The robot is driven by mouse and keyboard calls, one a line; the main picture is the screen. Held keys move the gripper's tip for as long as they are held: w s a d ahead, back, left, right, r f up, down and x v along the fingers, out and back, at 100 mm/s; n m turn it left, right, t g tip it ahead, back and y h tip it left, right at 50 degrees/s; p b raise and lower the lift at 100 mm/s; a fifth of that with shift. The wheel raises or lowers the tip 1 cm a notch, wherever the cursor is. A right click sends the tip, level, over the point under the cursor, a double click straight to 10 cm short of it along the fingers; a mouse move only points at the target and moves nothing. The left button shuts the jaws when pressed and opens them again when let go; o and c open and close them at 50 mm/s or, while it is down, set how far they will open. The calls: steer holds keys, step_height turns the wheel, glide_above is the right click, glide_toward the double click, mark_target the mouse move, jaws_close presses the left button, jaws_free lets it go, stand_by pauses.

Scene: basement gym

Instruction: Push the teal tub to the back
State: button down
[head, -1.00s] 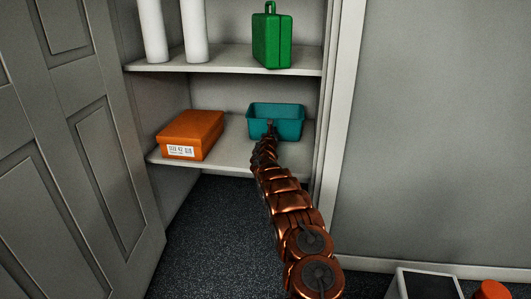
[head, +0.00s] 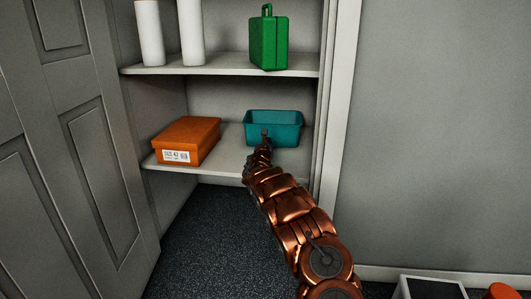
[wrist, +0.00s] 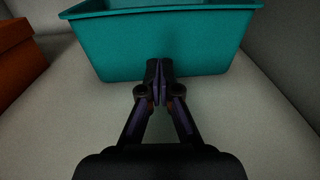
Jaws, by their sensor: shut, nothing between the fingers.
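The teal tub (head: 287,131) stands upright on the lower shelf (head: 226,152), toward its right side, with a bare strip of shelf in front of it. It also fills the top of the wrist view (wrist: 112,49), where its open rim and near wall show. My gripper (head: 264,133) is shut and empty. The tub's rear wall foot is hidden.
An orange shoebox (head: 198,132) stands left of the tub, with a gap between. A green case (head: 262,44) and white cylinders (head: 150,32) stand on the upper shelf (head: 221,70). A door (head: 63,150) is at left, and the closet frame (head: 337,110) is close right.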

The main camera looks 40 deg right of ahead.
steer(key=shift+v, duration=0.8)
steer(key=shift+p+v, duration=1.05)
steer(key=shift+v, duration=2.15)
steer(key=shift+f, duration=0.1)
